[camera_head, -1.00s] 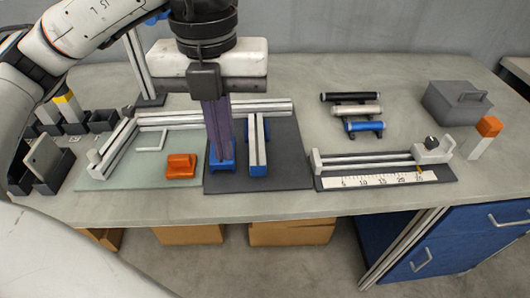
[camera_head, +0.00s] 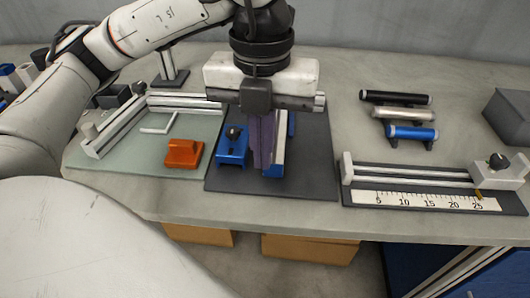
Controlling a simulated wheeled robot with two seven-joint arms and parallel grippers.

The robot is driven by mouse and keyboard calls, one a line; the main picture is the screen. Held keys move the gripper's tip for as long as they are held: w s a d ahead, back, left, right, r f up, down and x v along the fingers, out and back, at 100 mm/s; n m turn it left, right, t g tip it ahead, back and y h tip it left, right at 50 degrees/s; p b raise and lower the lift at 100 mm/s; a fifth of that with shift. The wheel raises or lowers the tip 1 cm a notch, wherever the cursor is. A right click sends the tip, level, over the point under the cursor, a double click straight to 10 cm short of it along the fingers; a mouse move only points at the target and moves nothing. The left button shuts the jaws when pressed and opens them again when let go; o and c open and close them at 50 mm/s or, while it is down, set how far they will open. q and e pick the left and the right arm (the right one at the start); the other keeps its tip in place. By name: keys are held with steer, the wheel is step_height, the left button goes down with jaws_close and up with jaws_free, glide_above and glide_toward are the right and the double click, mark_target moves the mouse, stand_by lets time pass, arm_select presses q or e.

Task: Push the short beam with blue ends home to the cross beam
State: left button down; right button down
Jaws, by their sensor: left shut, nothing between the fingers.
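The short beam with blue ends (camera_head: 281,152) lies on the dark mat, pointing away from me, with a blue cap at its near end. My left gripper (camera_head: 262,165) is shut and empty. Its purple-grey fingers point down just left of the beam and hide part of it; I cannot tell whether they touch it. My right gripper is not in view.
A blue block with a black knob (camera_head: 232,148) stands left of the fingers. An orange block (camera_head: 183,153) sits on the pale green mat (camera_head: 110,168). A ruler fixture (camera_head: 425,185) lies to the right, with several short cylinders behind it.

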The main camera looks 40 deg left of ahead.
arm_select(q)
step_height(320, 180, down, 9)
steer(key=shift+r, duration=0.2)
steer(key=w, duration=0.1)
steer(key=w+a, duration=0.1)
steer(key=shift+w+a+r, duration=0.15)
steer(key=shift+w+r, duration=0.05)
steer(key=shift+w, duration=0.1)
steer(key=shift+w+a, duration=0.25)
steer(key=shift+w, duration=0.25)
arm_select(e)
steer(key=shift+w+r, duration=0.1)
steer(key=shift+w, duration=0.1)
